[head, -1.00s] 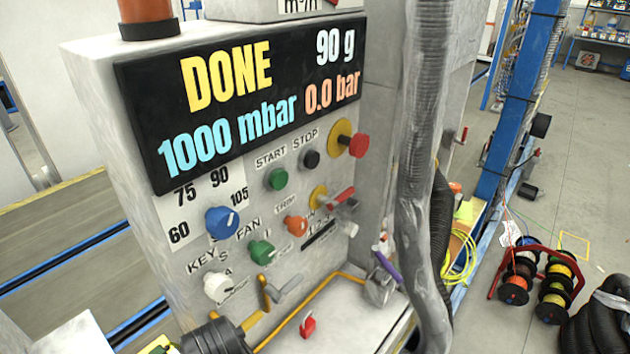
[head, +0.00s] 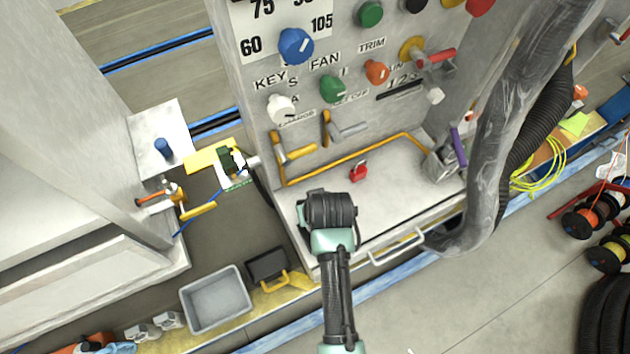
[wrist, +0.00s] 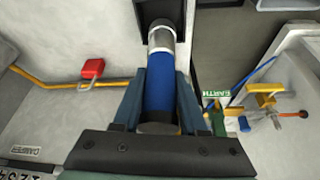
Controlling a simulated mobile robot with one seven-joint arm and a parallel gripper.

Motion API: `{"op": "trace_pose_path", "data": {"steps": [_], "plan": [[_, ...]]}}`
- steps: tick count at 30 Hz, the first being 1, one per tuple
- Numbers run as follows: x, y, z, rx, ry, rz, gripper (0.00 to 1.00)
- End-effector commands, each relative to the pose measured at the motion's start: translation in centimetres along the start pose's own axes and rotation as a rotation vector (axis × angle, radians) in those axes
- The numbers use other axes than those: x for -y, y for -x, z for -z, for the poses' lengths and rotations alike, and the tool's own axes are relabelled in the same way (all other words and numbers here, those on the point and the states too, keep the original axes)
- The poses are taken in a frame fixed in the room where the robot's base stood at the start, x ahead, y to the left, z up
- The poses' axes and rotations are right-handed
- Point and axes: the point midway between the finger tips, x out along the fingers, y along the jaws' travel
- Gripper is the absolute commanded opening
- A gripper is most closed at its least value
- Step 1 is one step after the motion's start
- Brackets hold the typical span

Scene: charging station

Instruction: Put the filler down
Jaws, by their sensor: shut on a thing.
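My gripper (wrist: 159,76) shows in the wrist view with its two blue-grey fingers on either side of the filler (wrist: 157,93). The filler is a blue cylinder with a silver collar at its far end, and the fingers are shut on it. A dark piece lies at its far end at the top of the wrist view; I cannot tell whether they touch. In the head view, my arm reaches up over the front of the bench (head: 400,212). My own wrist hides the fingers and filler there.
A red padlock (head: 358,173) and a yellow pipe stand behind my arm. The control panel (head: 345,105) rises behind. A grey bin (head: 216,302) and a dark box (head: 268,264) lie to the left. A green EARTH clamp (head: 236,162) and thick hose (head: 505,130) flank the bench.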

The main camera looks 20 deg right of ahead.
Motion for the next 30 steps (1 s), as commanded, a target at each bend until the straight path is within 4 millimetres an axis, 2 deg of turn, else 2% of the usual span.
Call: {"op": "trace_pose_path", "data": {"steps": [5, 16, 17, 21, 30], "plan": [[0.0, -1.9, -0.7, 0.0, 0.0, 0.0, 0.0], [0.0, -2.3, -0.8, -0.002, 0.001, 0.0, 0.0], [0.0, -2.3, -0.9, 0.0, 0.0, 0.001, 0.46], [0.0, -2.2, -0.9, 0.0, 0.0, 0.001, 0.71], [0.0, -2.1, -0.9, 0.0, 0.0, 0.001, 0.72]]}}
